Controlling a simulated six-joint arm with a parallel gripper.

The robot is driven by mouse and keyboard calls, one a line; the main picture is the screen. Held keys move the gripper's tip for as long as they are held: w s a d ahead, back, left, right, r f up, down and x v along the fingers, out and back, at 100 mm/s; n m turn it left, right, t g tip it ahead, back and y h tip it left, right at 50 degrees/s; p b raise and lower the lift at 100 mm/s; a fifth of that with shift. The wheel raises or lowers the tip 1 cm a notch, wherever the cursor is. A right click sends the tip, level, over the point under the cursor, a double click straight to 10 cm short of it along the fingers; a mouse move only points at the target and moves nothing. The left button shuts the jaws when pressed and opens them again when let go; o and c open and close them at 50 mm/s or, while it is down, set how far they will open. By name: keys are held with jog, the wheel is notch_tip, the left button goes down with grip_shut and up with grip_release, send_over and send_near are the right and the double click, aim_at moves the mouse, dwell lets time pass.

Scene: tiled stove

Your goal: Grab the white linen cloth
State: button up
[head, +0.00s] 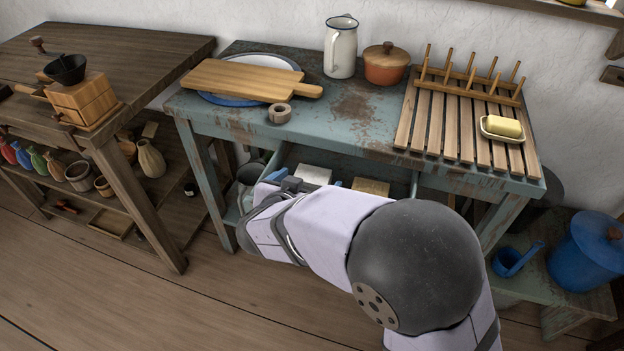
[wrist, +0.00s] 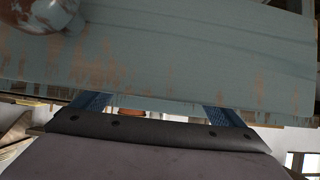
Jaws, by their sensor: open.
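A white folded thing (head: 314,174), which looks like the linen cloth, lies in the open drawer or shelf space under the blue-green table (head: 345,115). Its lower part is hidden by my arm. My gripper (head: 288,184) is at the left front of that space, just left of the white thing and partly hidden by my wrist. In the wrist view my gripper (wrist: 160,108) has its two blue fingers wide apart with nothing seen between them. A worn blue-green painted surface (wrist: 180,55) fills that view beyond the fingers; no cloth can be made out there.
A tan block-like thing (head: 371,187) lies right of the white thing. A wooden workbench (head: 130,50) stands left. Floor in front is clear.

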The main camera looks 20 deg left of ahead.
aim_at(312, 175)
jog(key=shift+a+b+x, duration=0.15)
jog(key=shift+b+x, duration=0.25)
jog(key=shift+x, duration=0.9)
jog(key=shift+a+b+x, duration=0.15)
jog(key=shift+b+x, duration=0.2)
jog(key=shift+x, duration=0.9)
jog(key=shift+r, duration=0.1)
jog(key=c, duration=1.2)
